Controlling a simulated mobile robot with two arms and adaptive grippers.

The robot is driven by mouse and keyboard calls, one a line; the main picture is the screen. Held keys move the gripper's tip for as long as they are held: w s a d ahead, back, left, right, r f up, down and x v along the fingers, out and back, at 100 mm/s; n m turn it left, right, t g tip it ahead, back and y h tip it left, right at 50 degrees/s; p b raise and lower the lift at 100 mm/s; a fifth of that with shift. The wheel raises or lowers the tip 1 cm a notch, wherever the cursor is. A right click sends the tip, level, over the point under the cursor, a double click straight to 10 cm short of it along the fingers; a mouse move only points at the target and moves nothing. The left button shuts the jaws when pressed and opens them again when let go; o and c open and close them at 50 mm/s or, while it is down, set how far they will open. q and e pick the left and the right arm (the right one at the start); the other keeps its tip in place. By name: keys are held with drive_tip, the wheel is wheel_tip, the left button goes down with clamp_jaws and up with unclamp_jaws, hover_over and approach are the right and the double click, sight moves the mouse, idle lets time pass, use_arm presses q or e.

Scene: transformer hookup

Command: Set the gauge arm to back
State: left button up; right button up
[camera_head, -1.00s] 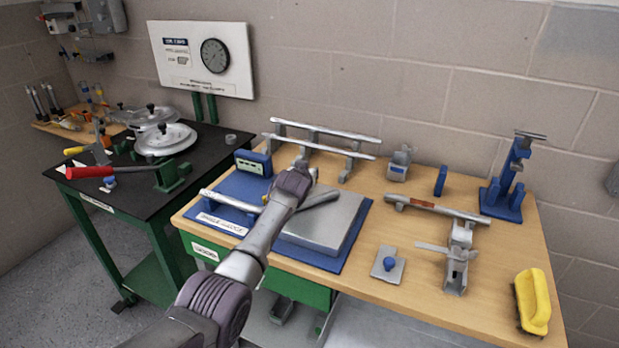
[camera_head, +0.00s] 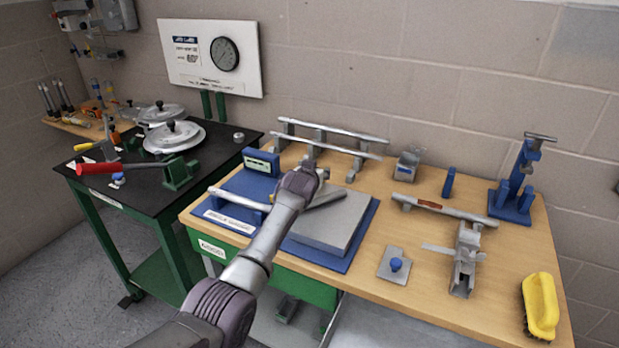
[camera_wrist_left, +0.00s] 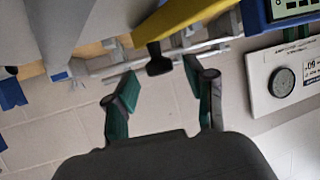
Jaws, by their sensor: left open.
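My left gripper (camera_head: 307,172) is above the back part of the blue mat (camera_head: 366,222), beside the grey plate (camera_head: 345,212). In the left wrist view its two green-padded fingers (camera_wrist_left: 157,76) are spread apart. A yellow arm with a dark tip (camera_wrist_left: 180,20), which looks like the gauge arm, reaches toward the gap between them. I cannot tell whether they touch. A grey bar (camera_head: 326,197) lies over the plate. A blue gauge box (camera_head: 262,161) stands at the mat's back left. My right gripper is out of view.
A silver rail (camera_head: 335,134) stands behind the mat. A clamp fixture (camera_head: 466,262), a blue-knobbed plate (camera_head: 391,268), a blue stand (camera_head: 513,195) and a yellow brush (camera_head: 541,305) are to the right. A black-topped table (camera_head: 133,193) with a red-handled tool is left.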

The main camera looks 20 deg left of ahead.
use_arm(q)
drive_tip(key=v, duration=1)
drive_tip(key=shift+s+r, duration=0.2)
drive_tip(key=shift+s, duration=0.15)
drive_tip(key=shift+c, duration=0.4)
